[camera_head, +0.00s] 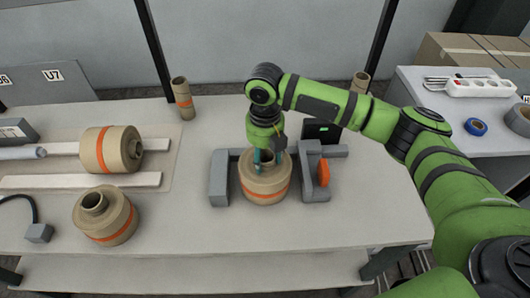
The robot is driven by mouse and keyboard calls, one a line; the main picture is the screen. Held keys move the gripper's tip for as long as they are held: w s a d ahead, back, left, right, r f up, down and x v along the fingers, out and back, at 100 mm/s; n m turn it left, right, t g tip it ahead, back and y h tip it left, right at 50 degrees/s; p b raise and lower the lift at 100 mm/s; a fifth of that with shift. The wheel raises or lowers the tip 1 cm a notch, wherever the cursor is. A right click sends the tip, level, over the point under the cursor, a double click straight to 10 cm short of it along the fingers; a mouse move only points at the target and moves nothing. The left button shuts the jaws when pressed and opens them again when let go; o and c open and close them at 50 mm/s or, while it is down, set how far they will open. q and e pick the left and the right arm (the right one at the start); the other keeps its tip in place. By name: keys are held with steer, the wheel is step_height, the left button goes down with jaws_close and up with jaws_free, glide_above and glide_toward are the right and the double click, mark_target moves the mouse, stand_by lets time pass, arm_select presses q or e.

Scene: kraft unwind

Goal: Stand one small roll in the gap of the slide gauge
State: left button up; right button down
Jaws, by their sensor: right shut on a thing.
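A small brown roll (262,190) with an orange band and a protruding core stands upright between the grey jaws of the slide gauge (219,179). The gauge has an orange knob (323,173) on its right jaw. My right gripper (265,163) reaches down from above and is shut on the roll at its core; the fingertips are partly hidden. Whether the roll's underside touches the bench is hidden. Another roll (92,150) lies on its side at the left, and one more (112,222) stands in front of it. My left gripper is not in view.
Two thin cores, one (183,105) left and one (360,83) right, stand at the back of the bench (200,235). A black display (322,132) is behind the gauge. White rails (80,181) lie at left. A side table (470,135) holds tape and a power strip.

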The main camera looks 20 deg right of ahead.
stand_by(0.3)
steer(key=c, duration=0.5)
jaws_free()
steer(key=shift+f, duration=0.15)
step_height(320, 180, up, 12)
steer(key=b, duration=0.3)
steer(key=shift+r, duration=0.2)
